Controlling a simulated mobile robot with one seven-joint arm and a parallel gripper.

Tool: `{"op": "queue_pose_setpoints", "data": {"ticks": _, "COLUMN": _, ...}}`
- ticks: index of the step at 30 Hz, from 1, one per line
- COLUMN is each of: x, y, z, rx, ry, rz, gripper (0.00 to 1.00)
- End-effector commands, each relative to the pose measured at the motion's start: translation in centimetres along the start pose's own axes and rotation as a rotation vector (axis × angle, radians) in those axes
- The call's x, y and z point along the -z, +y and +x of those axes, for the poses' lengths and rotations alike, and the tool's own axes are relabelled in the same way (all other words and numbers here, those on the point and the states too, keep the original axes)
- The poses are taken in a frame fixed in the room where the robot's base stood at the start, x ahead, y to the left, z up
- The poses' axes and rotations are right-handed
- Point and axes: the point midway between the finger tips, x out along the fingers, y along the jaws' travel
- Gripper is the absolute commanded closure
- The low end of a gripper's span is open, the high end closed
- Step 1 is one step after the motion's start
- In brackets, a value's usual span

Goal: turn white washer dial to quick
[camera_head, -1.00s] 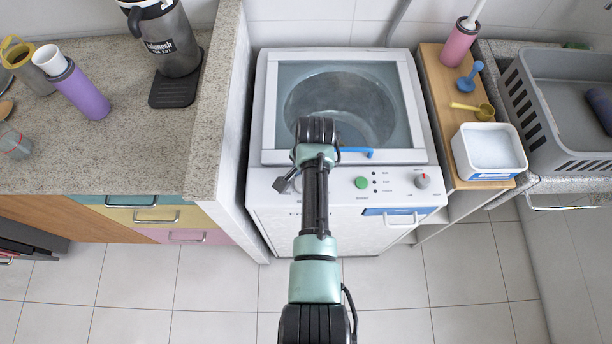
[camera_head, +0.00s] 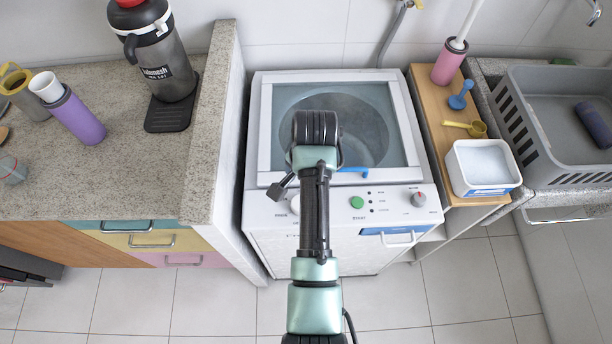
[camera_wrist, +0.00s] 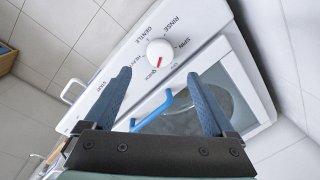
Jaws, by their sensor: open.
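The white washer dial (camera_wrist: 160,52) is round with a red pointer mark. In the wrist view it sits on the white control panel, with labels such as RINSE, GENTLE, SPIN and QUICK around it. The red mark points toward the QUICK label side. My gripper (camera_wrist: 158,75) is open, with its two blue fingers apart and the dial beyond and between their tips. No contact shows. In the head view the white dial (camera_head: 295,204) is partly hidden by my arm, at the left of the washer panel.
The washer (camera_head: 262,130) has a clear lid with a blue handle (camera_head: 352,170). A green start button (camera_head: 357,202) and a grey knob with a red mark (camera_head: 418,199) sit further right. A granite counter (camera_head: 205,120) stands close on the left, a wooden shelf (camera_head: 425,110) on the right.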

Motion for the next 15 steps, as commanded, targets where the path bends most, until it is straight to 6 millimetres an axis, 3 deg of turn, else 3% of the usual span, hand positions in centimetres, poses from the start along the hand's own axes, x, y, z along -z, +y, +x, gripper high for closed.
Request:
{"op": "queue_pose_setpoints", "data": {"ticks": 6, "x": 0.1, "y": -0.1, "z": -3.7, "rx": 0.001, "ry": 0.002, "rz": 0.0, "gripper": 0.11}}
{"op": "queue_pose_setpoints", "data": {"ticks": 15, "x": 0.0, "y": 0.0, "z": -5.0, "rx": -0.001, "ry": 0.0, "rz": 0.0, "gripper": 0.11}}
